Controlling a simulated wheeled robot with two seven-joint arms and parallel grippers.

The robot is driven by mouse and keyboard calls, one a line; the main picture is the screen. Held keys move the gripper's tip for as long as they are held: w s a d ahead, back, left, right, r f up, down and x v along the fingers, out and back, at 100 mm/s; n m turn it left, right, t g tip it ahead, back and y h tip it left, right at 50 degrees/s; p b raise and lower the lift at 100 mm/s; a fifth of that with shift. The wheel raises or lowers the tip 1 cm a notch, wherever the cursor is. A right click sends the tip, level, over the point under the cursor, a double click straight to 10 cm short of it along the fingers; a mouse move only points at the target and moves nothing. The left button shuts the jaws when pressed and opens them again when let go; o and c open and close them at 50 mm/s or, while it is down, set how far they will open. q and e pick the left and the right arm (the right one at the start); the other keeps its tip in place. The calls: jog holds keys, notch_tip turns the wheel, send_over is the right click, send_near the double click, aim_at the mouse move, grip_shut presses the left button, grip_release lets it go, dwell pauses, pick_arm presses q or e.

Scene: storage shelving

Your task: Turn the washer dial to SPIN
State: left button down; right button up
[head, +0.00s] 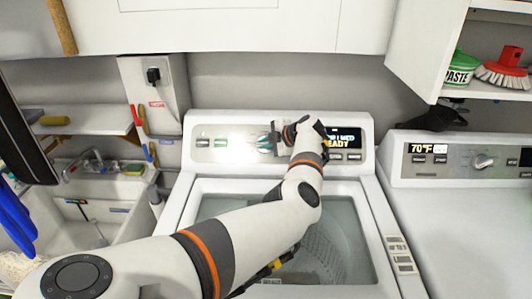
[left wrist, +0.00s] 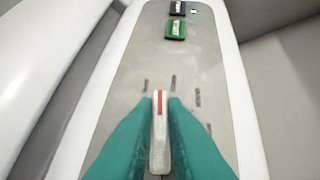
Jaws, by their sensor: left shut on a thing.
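The washer (head: 190,192) stands in the middle of the head view, with a control panel (head: 228,131) along its back. My left gripper (head: 268,143) is at the panel, left of the lit display (head: 345,138). The dial (left wrist: 159,130) shows in the left wrist view as a pale bar-shaped knob with a red line on its end. The two teal fingers of my left gripper (left wrist: 160,120) are closed on either side of it. Small dark marks (left wrist: 173,82) lie around the dial, too blurred to read. In the head view the gripper mostly hides the dial. My right gripper is out of view.
A second machine (head: 450,215) with its own dial (head: 483,161) stands at the right. Green (left wrist: 175,29) and dark buttons sit farther along the panel. A cabinet (head: 230,30) hangs above, and a sink (head: 100,170) is at the left.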

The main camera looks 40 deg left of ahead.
pick_arm(q)
jog(key=n+h+b, duration=0.2)
jog(key=b, duration=0.1)
jog(key=shift+f+n+g+b, duration=0.2)
jog(key=shift+n+g+b, duration=0.1)
jog(key=shift+r+n+h+b, duration=0.15)
jog(key=shift+n+h+b, duration=0.45)
jog(key=shift+b, duration=0.2)
jog(key=c, duration=1.5)
grip_release()
jog(key=shift+o, duration=0.2)
jog(key=shift+r, duration=0.15)
jog(key=b+v, duration=0.2)
jog(key=v, duration=1)
jog(key=shift+w, duration=0.15)
